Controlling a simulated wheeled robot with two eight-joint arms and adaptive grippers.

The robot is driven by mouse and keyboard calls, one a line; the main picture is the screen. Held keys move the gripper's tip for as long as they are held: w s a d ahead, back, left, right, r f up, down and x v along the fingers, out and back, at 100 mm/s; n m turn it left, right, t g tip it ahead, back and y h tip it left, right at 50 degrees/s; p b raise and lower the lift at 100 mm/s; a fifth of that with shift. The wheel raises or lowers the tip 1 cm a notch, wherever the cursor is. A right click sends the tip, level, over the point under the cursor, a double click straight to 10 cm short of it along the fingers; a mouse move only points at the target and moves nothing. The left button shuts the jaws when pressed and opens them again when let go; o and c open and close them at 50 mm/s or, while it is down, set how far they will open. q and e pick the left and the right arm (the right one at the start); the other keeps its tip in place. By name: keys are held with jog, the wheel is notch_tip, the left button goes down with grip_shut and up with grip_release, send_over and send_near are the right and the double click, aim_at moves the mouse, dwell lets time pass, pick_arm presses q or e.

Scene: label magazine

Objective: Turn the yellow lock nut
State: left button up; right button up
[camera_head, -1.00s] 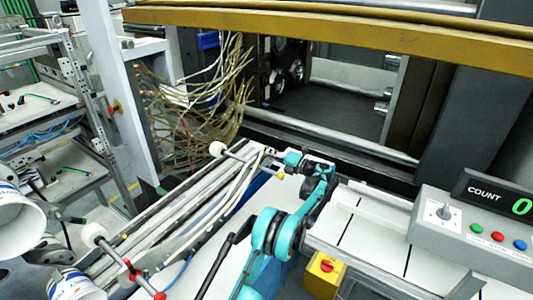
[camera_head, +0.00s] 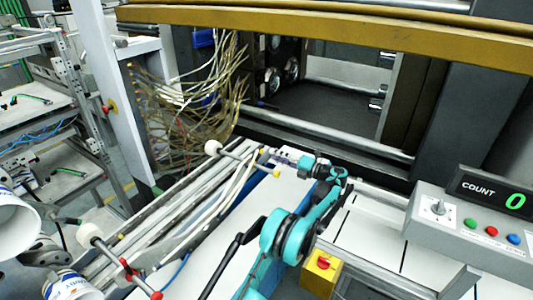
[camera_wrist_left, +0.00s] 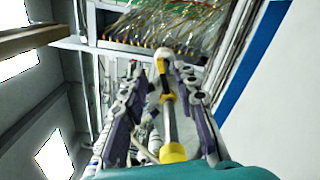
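A thin rod with a white ball end (camera_head: 213,148) lies across the rails, and its near end carries a yellow piece (camera_head: 276,173). In the left wrist view the rod runs up the middle, with a yellow collar (camera_wrist_left: 167,98) partway along and a larger yellow piece (camera_wrist_left: 173,153) low down. I cannot tell which is the lock nut. My left gripper (camera_head: 276,154) is just behind the rod's yellow end. In the wrist view its two fingers (camera_wrist_left: 160,72) stand apart on either side of the rod, with a gap visible. My right gripper is not in view.
A counter box (camera_head: 480,228) with buttons and a lever stands at right. A yellow box with a red button (camera_head: 322,267) sits below my arm. Tangled cables (camera_head: 195,100) hang behind the rails. A second rod with a white knob (camera_head: 90,232) is at lower left.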

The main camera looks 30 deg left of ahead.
pick_arm(q)
jog(key=d, duration=0.5)
jog(key=shift+s, duration=0.2)
jog(key=s+r+n+h, duration=0.1)
jog(key=s+r+n, duration=0.1)
jog(key=s+r+n+t+h, duration=0.1)
jog(key=s+r+n+h, duration=0.1)
jog(key=s+a+r+n+h, duration=0.1)
jog(key=s+r+n+h, duration=0.1)
jog(key=n, duration=0.1)
jog(key=shift+s+r+t, duration=0.2)
jog(key=shift+s+t, duration=0.1)
jog(key=shift+s, duration=0.1)
jog(key=s+d+r+n+t+h, duration=0.1)
jog(key=s+d+n+h, duration=0.3)
jog(key=s+n, duration=0.6)
jog(key=s+d+f+n+t+h, duration=0.1)
jog(key=s+d+f+n+h, duration=0.2)
jog(key=s, duration=0.5)
jog(key=s+d+f+n+t+h, duration=0.1)
jog(key=s+d+f+n+h, duration=0.1)
jog(key=s+n, duration=0.5)
jog(key=s+d+f+n+t+h, duration=0.1)
jog(key=s+d+f+n+h, duration=0.2)
jog(key=s, duration=0.7)
jog(key=d+n+h, duration=0.1)
jog(key=d+n, duration=0.1)
jog(key=d, duration=0.1)
jog(key=shift+d+f, duration=0.3)
jog(key=shift+d, duration=0.05)
